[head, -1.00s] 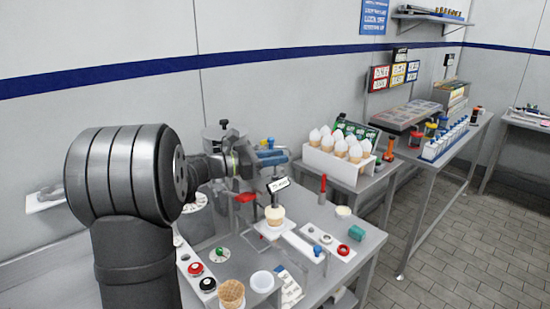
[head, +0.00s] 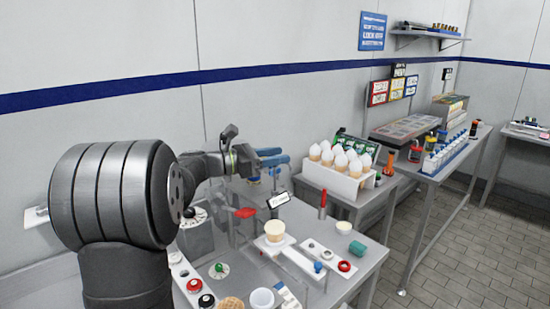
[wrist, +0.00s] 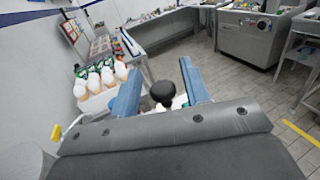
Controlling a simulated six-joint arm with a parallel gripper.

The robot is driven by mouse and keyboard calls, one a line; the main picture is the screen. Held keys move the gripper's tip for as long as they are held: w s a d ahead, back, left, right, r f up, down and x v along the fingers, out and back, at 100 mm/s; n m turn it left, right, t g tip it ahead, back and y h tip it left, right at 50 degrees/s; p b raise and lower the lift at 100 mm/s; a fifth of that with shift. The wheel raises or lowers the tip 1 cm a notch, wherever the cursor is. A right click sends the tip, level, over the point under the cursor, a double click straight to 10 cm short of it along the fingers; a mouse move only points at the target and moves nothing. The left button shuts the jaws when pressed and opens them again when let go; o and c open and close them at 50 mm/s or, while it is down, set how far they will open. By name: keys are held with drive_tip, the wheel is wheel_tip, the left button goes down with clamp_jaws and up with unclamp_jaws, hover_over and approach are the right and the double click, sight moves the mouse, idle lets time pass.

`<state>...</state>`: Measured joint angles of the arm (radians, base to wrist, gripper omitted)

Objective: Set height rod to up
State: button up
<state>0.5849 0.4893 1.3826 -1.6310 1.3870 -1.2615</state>
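My gripper (head: 284,156) has blue fingers and is held above the back of the steel workbench (head: 340,262). In the wrist view my gripper (wrist: 159,71) is open, its two blue fingers well apart. A round black knob (wrist: 162,91) shows in the gap between them; I cannot tell its depth or whether it touches a finger. I cannot tell for certain which part is the height rod. A small display sign (head: 278,200) stands below the gripper, behind a cone holder with a pale cup (head: 274,231).
A white box of cones (head: 335,177) stands on a side table to the right. A red-topped post (head: 323,200) and a red lever (head: 245,213) rise from the bench. Button panels and cups crowd the front.

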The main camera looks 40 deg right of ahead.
drive_tip(key=v, duration=1.7)
drive_tip(key=shift+a, duration=0.2)
drive_tip(key=shift+w+d+f, duration=0.1)
drive_tip(key=x, duration=1.7)
drive_tip(key=shift+d, duration=0.15)
drive_tip(key=shift+f, duration=0.1)
